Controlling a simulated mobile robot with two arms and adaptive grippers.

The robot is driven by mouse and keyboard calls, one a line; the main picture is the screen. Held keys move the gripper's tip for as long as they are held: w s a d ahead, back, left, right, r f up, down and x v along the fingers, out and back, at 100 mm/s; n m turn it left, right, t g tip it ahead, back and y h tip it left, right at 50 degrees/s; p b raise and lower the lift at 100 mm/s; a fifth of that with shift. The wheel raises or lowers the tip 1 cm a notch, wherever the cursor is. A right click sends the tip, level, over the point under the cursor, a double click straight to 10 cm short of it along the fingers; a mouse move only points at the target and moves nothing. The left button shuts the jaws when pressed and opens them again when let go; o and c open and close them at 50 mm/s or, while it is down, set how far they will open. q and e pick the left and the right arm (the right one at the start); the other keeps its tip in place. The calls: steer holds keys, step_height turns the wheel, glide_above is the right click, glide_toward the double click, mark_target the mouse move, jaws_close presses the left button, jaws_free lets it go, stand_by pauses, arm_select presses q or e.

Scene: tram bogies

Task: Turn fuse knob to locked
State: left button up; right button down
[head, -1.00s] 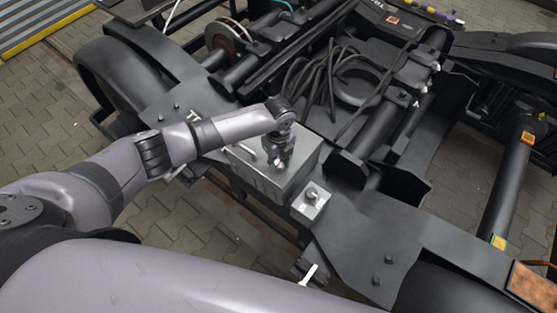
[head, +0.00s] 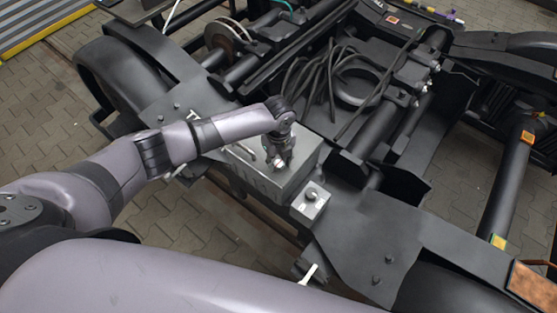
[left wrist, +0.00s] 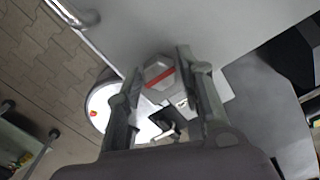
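The fuse knob (left wrist: 158,76), a grey faceted knob with a red stripe, shows in the left wrist view between the two fingers of my left gripper (left wrist: 160,64). Narrow gaps seem to show beside the knob, so the fingers look open around it; contact is not clear. A white round plate (left wrist: 100,104) lies partly behind the left finger. In the head view my left gripper (head: 279,162) points down at the top of a grey metal box (head: 301,172). It hides most of the knob there. My right gripper is not in view.
A smaller grey box with a round knob (head: 311,195) stands just right of the large box. A bent metal handle (head: 244,150) is on the large box, left of my gripper. Black cables (head: 310,85) and the bogie frame (head: 370,225) lie around them.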

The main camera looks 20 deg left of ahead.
mark_target(279, 164)
arm_select(q)
steer(key=shift+o, duration=1.2)
step_height(279, 164, up, 12)
steer(key=shift+s, duration=0.1)
